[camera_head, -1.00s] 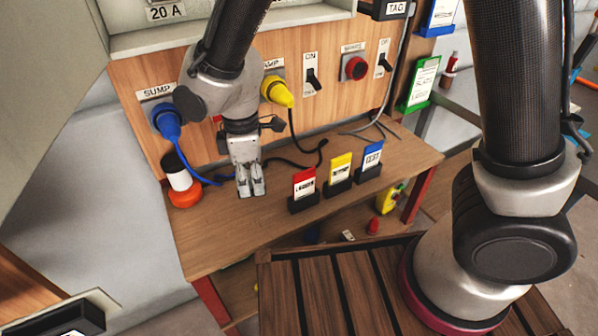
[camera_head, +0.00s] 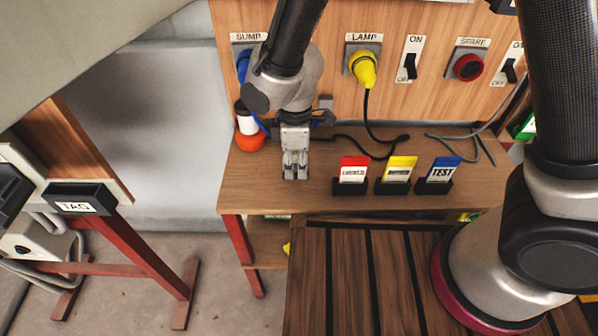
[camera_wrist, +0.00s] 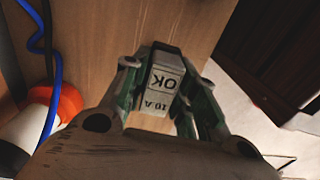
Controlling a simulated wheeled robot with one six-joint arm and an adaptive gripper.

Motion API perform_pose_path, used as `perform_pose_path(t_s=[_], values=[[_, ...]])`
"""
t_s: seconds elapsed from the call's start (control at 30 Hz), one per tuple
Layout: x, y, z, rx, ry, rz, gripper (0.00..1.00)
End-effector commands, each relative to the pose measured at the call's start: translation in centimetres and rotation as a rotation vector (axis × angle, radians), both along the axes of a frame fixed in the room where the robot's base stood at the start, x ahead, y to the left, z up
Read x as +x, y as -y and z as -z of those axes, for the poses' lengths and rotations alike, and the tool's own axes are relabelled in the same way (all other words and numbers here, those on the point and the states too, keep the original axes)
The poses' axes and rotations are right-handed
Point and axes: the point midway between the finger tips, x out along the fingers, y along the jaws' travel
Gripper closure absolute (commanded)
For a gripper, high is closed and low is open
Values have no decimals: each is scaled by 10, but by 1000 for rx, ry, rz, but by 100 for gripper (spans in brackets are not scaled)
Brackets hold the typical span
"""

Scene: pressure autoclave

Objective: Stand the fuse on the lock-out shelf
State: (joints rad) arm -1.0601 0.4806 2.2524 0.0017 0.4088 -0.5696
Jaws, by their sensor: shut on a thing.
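My gripper (camera_wrist: 163,100) is shut on a small grey fuse (camera_wrist: 165,80) in the wrist view. The fuse has a pale label reading "10 A OK", upside down in that view. In the head view my gripper (camera_head: 295,170) points down over the left part of a wooden shelf (camera_head: 300,198) below the switch panel. The fuse is hard to make out there. I cannot tell whether it touches the wood. No label in view names the lock-out shelf.
Red, yellow and blue cards (camera_head: 397,169) stand in black holders to the right of my gripper. An orange and white object (camera_head: 249,139) stands close on the left. Dark cables lie behind. A yellow plug (camera_head: 363,68) sits under "LAMP". A "TAG" box (camera_head: 77,199) is at far left.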

Motion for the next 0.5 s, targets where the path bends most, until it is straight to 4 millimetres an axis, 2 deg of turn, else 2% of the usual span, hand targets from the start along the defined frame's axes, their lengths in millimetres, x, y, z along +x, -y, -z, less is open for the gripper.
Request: perform_pose_path(t_s=[0.2,0.5], values=[[0,1,33,-2,-1,0,100],[0,0,38,0,0,0,100]])
